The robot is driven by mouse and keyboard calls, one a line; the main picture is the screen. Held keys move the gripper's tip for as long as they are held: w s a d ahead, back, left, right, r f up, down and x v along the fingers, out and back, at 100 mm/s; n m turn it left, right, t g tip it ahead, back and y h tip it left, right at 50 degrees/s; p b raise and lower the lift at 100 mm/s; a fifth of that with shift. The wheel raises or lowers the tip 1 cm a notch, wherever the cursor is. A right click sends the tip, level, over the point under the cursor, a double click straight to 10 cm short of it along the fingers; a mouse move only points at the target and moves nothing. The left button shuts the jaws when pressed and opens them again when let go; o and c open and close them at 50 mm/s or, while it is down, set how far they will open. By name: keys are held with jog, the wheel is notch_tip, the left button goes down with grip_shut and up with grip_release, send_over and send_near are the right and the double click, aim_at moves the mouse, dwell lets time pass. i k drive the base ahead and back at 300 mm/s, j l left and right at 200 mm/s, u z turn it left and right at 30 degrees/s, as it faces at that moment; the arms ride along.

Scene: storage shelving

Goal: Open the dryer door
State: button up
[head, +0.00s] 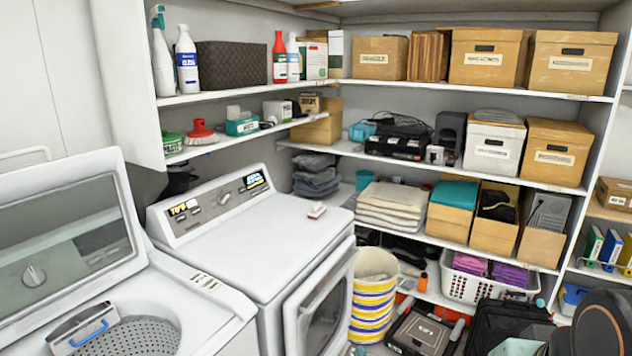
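The dryer (275,225) is the white machine in the lower middle, with a control panel at its back edge. Its door (322,310) is on the front face, has a dark window, and is seen at a steep angle. The door looks shut or nearly so, but I cannot tell whether there is a small gap. The lower part of the door is cut off by the bottom edge of the picture. My gripper is not in view. A dark rounded part at the lower right looks like my arm.
A top-loading washer (205,290) with its lid up stands left of the dryer. A yellow-striped basket (375,300) stands close to the right of the dryer door. A dark flat case (420,328) and a white laundry basket (485,282) are further right. Loaded shelves line the back.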

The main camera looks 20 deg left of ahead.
aim_at(317, 315)
jog(key=u, duration=1.05)
jog(key=i+l+u, duration=0.2)
jog(key=i+l, duration=0.5)
jog(key=i, duration=0.3)
jog(key=i+l+u, duration=0.25)
jog(key=i+l, duration=0.65)
jog(key=i, duration=0.05)
